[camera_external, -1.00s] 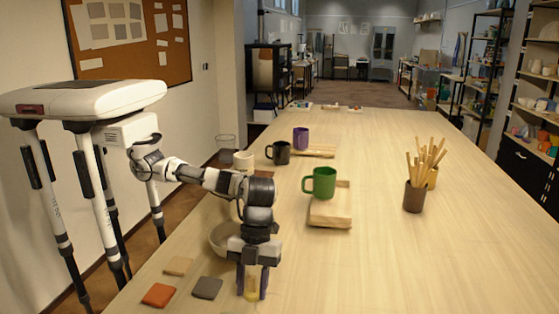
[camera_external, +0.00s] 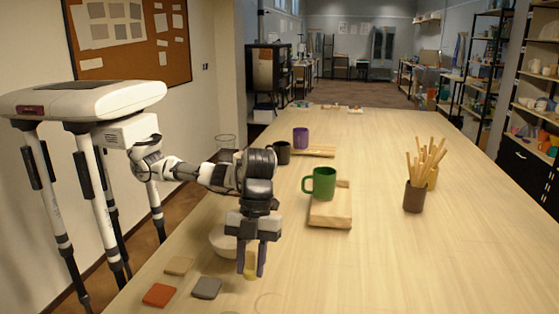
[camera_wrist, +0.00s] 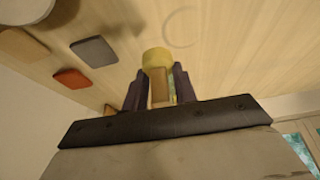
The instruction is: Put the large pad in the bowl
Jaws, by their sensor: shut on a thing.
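My gripper (camera_external: 250,262) is shut on a yellow, round-ended object (camera_external: 251,266), pointing down and holding it above the table. The object also shows between the fingers in the wrist view (camera_wrist: 157,58). A pale bowl (camera_external: 221,243) stands just behind and left of my gripper, partly hidden by it; part of it shows at the top left of the wrist view (camera_wrist: 24,9). Three flat square pads lie on the table left of my gripper: tan (camera_external: 179,265), orange-red (camera_external: 160,295) and grey (camera_external: 207,288). I cannot tell which thing is the large pad.
A green mug (camera_external: 322,183) stands on a wooden board (camera_external: 331,217) to the right. A dark mug (camera_external: 282,153) and a purple mug (camera_external: 300,138) stand farther back. A brown pot of sticks (camera_external: 414,197) is at right. A faint ring (camera_external: 270,303) marks the table; front right is clear.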

